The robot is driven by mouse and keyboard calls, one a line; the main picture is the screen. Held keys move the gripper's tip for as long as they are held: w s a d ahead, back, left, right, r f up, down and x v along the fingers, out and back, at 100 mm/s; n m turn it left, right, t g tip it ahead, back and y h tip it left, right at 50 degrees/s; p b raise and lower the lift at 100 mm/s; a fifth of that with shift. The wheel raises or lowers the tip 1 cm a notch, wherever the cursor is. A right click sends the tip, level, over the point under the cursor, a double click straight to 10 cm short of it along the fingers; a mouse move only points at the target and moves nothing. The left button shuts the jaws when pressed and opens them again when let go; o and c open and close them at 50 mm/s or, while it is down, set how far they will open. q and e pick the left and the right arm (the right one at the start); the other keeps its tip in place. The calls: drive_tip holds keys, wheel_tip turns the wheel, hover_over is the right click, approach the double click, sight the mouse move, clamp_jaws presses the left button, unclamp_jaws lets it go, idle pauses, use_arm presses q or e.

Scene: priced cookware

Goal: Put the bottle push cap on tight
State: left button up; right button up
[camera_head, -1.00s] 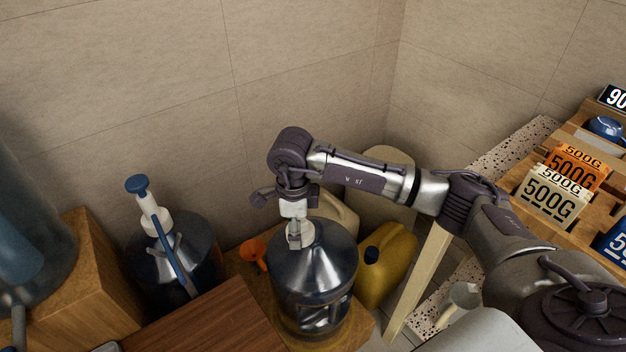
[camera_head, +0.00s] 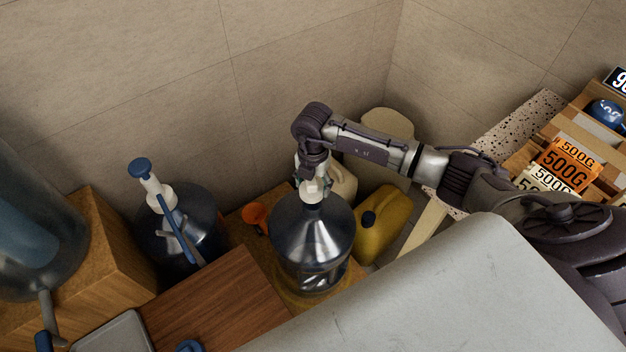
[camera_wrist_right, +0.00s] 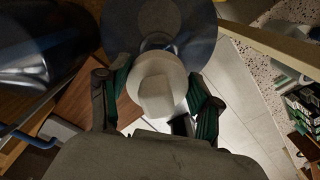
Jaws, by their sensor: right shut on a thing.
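The clear blue-grey water bottle (camera_head: 312,240) stands upright on a wooden stand. Its white push cap (camera_head: 311,191) sits at the neck; I cannot tell how tightly it is seated. My right gripper (camera_head: 313,178) comes down from above and is shut on the cap. In the right wrist view the white cap (camera_wrist_right: 160,90) lies between the two dark-green-padded fingers of my right gripper (camera_wrist_right: 155,108), with the bottle (camera_wrist_right: 195,25) beyond it. My left gripper is not in view.
A second bottle with a blue-and-white pump (camera_head: 185,230) stands to the left. A yellow jug (camera_head: 383,225) and an orange funnel (camera_head: 254,215) are close by the bottle. A wooden box top (camera_head: 215,300) lies in front. Price cards (camera_head: 568,168) are at the right.

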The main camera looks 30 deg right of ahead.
sight(313, 194)
drive_tip(key=shift+f+b, duration=1.55)
drive_tip(key=shift+f, duration=0.75)
drive_tip(key=shift+f+b, duration=0.35)
drive_tip(key=shift+f, duration=0.4)
idle(0.4)
drive_tip(key=o, duration=1)
drive_tip(key=shift+c, duration=0.2)
drive_tip(key=shift+r, duration=0.15)
